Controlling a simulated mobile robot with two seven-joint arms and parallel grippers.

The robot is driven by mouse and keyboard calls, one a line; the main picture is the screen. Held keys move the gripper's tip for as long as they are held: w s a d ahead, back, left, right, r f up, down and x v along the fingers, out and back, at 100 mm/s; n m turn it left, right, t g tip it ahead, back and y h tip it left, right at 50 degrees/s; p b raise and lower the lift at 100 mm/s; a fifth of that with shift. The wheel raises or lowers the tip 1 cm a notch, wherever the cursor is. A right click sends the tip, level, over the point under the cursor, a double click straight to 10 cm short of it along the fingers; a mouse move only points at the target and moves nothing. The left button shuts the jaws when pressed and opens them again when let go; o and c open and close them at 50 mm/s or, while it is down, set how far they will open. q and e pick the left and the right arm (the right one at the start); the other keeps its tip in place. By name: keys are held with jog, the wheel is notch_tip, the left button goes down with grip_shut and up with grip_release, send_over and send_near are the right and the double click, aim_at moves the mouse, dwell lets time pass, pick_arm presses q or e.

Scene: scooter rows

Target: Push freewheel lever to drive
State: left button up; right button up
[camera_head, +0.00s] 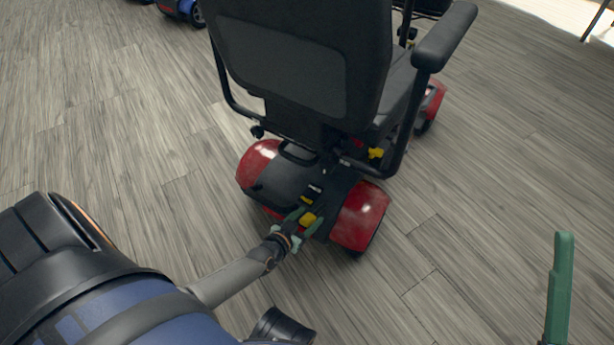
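A red and black mobility scooter (361,217) stands with its back to me in the head view. On its black rear deck is a yellow lever (308,219), with another small yellow part (306,200) just beyond it. Which of these is the freewheel lever is not certain. My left gripper (305,220) reaches the rear edge of the deck. Its green fingers look spread, one on each side of the nearer yellow piece; contact cannot be made out. My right gripper (560,285) shows only as a green finger at the lower right, away from the scooter.
The scooter's seat back (290,60) and armrest (445,36) overhang the deck from above. A yellow knob (376,153) sits under the seat. A blue scooter (182,10) stands at the top left.

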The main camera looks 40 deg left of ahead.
pick_arm(q)
grip_shut()
dwell(1.1)
